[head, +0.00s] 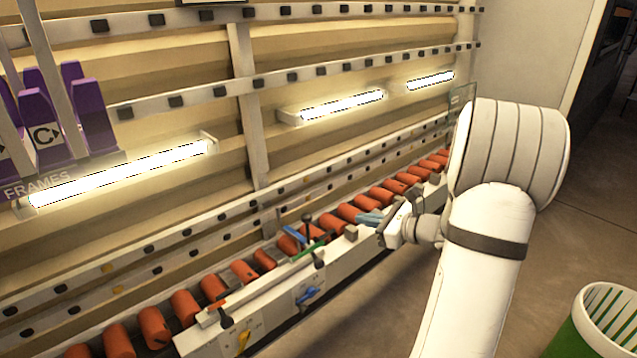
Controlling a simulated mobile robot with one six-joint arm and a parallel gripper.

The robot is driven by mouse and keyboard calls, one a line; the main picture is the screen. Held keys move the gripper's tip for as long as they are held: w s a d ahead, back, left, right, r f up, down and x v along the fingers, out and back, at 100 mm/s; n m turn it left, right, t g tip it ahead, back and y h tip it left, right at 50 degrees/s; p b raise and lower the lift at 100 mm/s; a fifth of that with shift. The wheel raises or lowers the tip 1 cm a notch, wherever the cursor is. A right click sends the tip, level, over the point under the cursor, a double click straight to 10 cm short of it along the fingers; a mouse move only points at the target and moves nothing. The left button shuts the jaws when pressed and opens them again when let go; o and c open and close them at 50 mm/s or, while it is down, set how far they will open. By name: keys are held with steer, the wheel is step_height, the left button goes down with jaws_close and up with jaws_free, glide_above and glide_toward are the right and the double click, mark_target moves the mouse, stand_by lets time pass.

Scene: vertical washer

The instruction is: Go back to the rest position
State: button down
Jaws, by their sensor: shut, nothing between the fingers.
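My gripper (388,224) is at the end of my white arm, right of the middle of the head view. It is over the long roller conveyor of the vertical washer, close to its front rail (262,312). The fingers look closed, with nothing seen held between them. Their tips are small and partly blend with the dark and blue-grey parts behind them, so I cannot tell whether they touch the rail.
Orange rollers (153,327) line the conveyor. Levers with blue (308,296) and green (309,249) parts sit on the rail. Purple holders (97,117) stand at left. A green-and-white basket (604,318) stands at lower right. Open floor lies right of my arm.

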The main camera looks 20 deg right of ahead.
steer(key=shift+a+r, duration=0.1)
steer(key=s+a+r+n+g+p, duration=0.4)
steer(key=s+a+r+n, duration=0.15)
steer(key=a, duration=0.25)
steer(key=s+a+r+n+g+p, duration=0.45)
steer(key=a+n, duration=0.25)
steer(key=a, duration=0.2)
steer(key=s+r+n+g+h+p, duration=0.1)
steer(key=s+r+n+h+p, duration=0.6)
steer(key=s+n, duration=0.6)
steer(key=shift+a+r+n+h, duration=0.2)
steer(key=shift+r+n+h, duration=0.5)
steer(key=shift+r+n, duration=0.3)
steer(key=shift+f, duration=0.1)
